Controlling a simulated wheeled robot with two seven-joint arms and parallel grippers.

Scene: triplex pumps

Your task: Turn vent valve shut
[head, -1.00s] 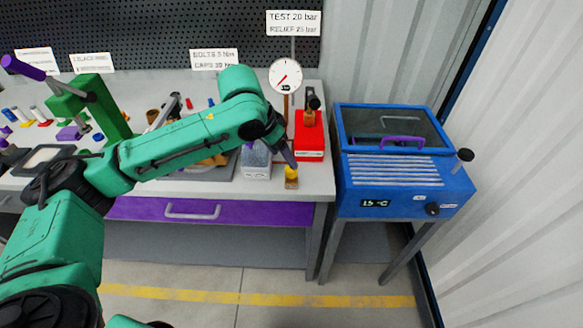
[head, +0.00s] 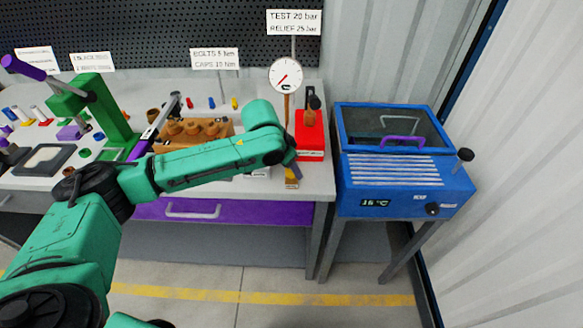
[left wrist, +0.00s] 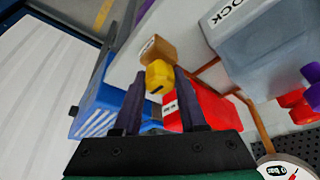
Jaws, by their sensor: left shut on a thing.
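The vent valve shows in the left wrist view as a yellow knob (left wrist: 159,77) on a small brass body (left wrist: 158,48). In the head view the brass body (head: 291,184) stands at the front right edge of the bench, with the knob mostly hidden by my gripper. My left gripper (head: 293,170) reaches down onto it from above. In the left wrist view its two dark fingers (left wrist: 159,75) flank the yellow knob and are shut on it. Whether the valve has turned is not clear. My right gripper is not in view.
A red pump unit (head: 309,140) and a round gauge (head: 285,75) stand just behind the valve. A blue oven (head: 400,170) is to the right of the bench. A wooden block with brass parts (head: 200,132) lies behind my forearm. A grey block (left wrist: 270,45) is beside the valve.

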